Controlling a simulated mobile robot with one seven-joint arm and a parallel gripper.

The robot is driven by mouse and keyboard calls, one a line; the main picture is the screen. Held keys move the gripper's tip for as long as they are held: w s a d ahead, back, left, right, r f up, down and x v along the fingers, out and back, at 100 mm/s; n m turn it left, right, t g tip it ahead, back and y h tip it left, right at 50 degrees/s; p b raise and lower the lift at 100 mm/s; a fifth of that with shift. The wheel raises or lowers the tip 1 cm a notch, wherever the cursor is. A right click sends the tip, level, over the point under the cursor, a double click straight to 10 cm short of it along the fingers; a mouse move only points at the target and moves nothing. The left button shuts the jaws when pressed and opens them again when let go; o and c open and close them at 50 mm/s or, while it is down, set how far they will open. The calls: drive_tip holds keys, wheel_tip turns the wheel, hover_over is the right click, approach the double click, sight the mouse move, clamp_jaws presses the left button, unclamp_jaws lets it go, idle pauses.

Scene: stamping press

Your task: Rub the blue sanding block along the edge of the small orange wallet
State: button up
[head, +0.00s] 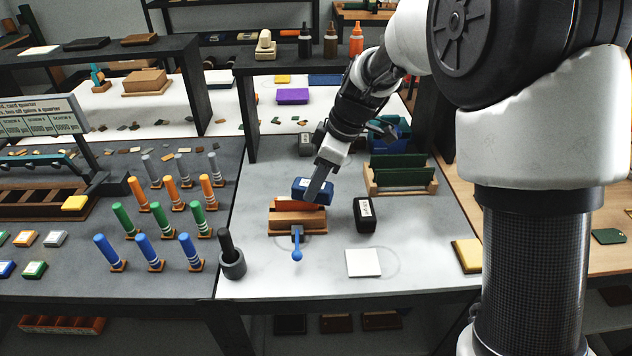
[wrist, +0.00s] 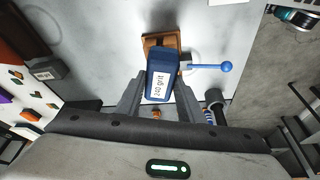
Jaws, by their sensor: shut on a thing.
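The blue sanding block (head: 309,189) is between the fingers of my gripper (head: 320,186), which is shut on it. In the wrist view the block (wrist: 161,80) shows a white "240 grit" label, with a finger of my gripper (wrist: 160,92) on each side. The small orange wallet (head: 288,204) stands in a wooden clamp (head: 292,226) with a blue lever, its upper strip showing. The block is over the wallet's upper edge; I cannot tell whether they touch. In the wrist view the clamp (wrist: 160,38) is just beyond the block, and I cannot make out the wallet.
A black labelled block (head: 364,216) stands right of the clamp. A white square (head: 363,263) lies front right. A dark mortar with pestle (head: 232,262) stands front left. Green pieces sit in a wooden rack (head: 402,190) behind right. The bench is clear right of the black block.

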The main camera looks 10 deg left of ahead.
sight(299, 185)
idle(0.5)
drive_tip(key=shift+s+a+f, duration=0.1)
drive_tip(key=shift+s+a, duration=0.1)
drive_tip(key=shift+a, duration=0.7)
drive_tip(key=shift+s+a, duration=0.2)
drive_tip(key=shift+a, duration=0.7)
drive_tip(key=shift+s+a, duration=0.2)
drive_tip(key=shift+a, duration=0.75)
drive_tip(key=shift+s+a, duration=0.2)
drive_tip(key=shift+a, duration=0.7)
drive_tip(key=shift+w+d+b, duration=0.25)
drive_tip(key=shift+d+b, duration=0.1)
drive_tip(key=shift+d, duration=0.6)
drive_tip(key=shift+w+d+b, duration=0.2)
drive_tip(key=shift+d+b, duration=0.15)
drive_tip(key=shift+d, duration=0.6)
drive_tip(key=shift+w+d+b, duration=0.2)
drive_tip(key=shift+d+b, duration=0.05)
drive_tip(key=shift+d, duration=0.65)
drive_tip(key=shift+w+d+b, duration=0.15)
drive_tip(key=shift+d+b, duration=0.1)
drive_tip(key=shift+d, duration=0.65)
